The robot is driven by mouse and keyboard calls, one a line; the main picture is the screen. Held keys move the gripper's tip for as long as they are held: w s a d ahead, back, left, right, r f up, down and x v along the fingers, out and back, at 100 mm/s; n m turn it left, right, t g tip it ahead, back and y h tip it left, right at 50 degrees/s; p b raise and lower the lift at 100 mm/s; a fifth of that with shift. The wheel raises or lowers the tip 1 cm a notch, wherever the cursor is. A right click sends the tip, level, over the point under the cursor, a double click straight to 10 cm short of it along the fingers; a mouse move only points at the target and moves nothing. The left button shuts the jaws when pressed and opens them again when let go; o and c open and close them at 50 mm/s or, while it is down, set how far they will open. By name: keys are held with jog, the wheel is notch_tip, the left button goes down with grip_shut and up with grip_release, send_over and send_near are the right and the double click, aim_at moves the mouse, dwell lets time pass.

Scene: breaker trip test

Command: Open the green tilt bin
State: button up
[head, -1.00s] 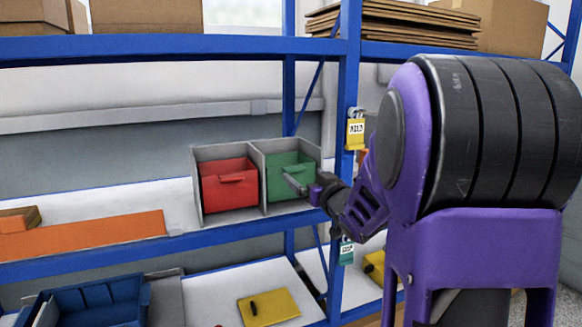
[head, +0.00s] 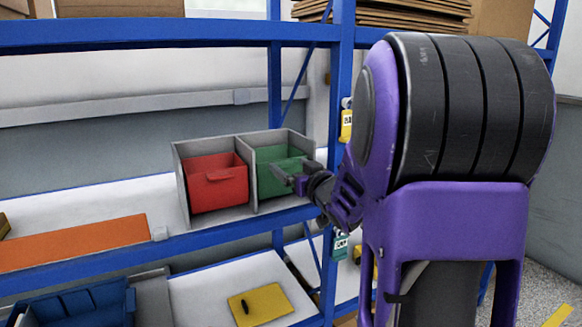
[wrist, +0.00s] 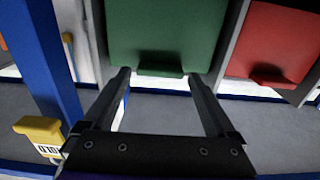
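The green tilt bin (head: 272,160) sits in the right compartment of a grey two-bay housing (head: 183,205) on the middle shelf. Its front looks closed, with my gripper (head: 290,179) covering part of it. In the wrist view the green bin (wrist: 168,30) fills the top middle, with its green handle lip (wrist: 160,71) at the edge of its front. My gripper (wrist: 160,75) is open, its two fingers apart on either side of the handle lip in the picture. I cannot tell whether they touch it.
A red bin (head: 218,183) fills the left compartment; it also shows in the wrist view (wrist: 273,45). A blue rack post (head: 334,130) with a yellow tag (head: 347,126) stands right of the housing. An orange panel (head: 75,243) lies on the shelf to the left.

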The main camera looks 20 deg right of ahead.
grip_shut()
jog(key=shift+s+f+b, duration=0.35)
jog(key=shift+f, duration=0.1)
dwell(0.8)
jog(key=shift+s+f+b, duration=1.65)
jog(key=shift+s+b, duration=0.1)
jog(key=shift+s, duration=0.05)
jog(key=shift+o, duration=1.1)
grip_release()
jog(key=shift+w, duration=0.15)
jog(key=shift+r, duration=0.2)
